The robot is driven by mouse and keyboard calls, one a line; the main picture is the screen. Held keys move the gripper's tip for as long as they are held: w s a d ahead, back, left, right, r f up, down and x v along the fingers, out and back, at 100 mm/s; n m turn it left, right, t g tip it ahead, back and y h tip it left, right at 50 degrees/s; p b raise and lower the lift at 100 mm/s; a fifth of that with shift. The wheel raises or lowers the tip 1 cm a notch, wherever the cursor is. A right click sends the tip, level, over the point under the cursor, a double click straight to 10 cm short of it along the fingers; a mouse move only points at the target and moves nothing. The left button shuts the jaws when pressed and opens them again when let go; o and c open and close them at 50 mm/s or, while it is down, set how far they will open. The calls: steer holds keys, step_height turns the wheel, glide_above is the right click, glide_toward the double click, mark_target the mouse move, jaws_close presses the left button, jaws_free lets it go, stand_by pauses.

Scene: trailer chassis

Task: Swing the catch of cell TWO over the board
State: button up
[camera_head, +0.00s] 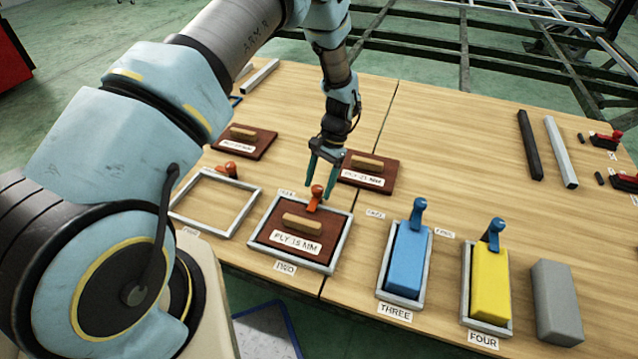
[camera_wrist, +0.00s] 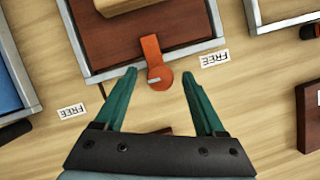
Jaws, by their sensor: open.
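My gripper (camera_head: 320,184) is open and empty at the catch. In the wrist view its green fingertips (camera_wrist: 160,75) stand either side of the catch's round end, apart from it.
An empty grey frame (camera_head: 176,205) with an orange catch (camera_head: 228,170) lies left. Brown boards (camera_head: 247,142) and (camera_head: 370,173) lie behind. Blue block THREE (camera_head: 407,262) and yellow block FOUR (camera_head: 490,283) stand right, each with a blue catch. A grey block (camera_head: 557,302) stands further right.

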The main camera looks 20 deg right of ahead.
steer(key=v, duration=1)
steer(key=shift+d+r, duration=0.2)
steer(key=shift+r, duration=0.15)
steer(key=shift+w, duration=0.15)
steer(key=w+a+r+n+h, duration=0.25)
steer(key=a+r, duration=0.35)
steer(key=a, duration=0.3)
steer(key=w+a+r+n+h, duration=0.1)
steer(key=a+r+n, duration=0.2)
steer(key=a+r, duration=0.5)
steer(key=s+a+r+n+t, duration=0.1)
steer(key=s+a+r+n, duration=0.15)
steer(key=a, duration=0.35)
steer(key=s+a+r+n+t, duration=0.1)
steer(key=s+a+n, duration=0.1)
steer(key=s+a, duration=0.3)
steer(key=s+a+r+n+t, duration=0.1)
steer(key=s+a+n, duration=0.15)
steer(key=a, duration=0.45)
step_height(320, 180, up, 16)
steer(key=p, duration=1.6)
steer(key=shift+w+d+m+h, duration=0.2)
steer(key=shift+m+h, duration=0.15)
steer(key=shift+r, duration=0.1)
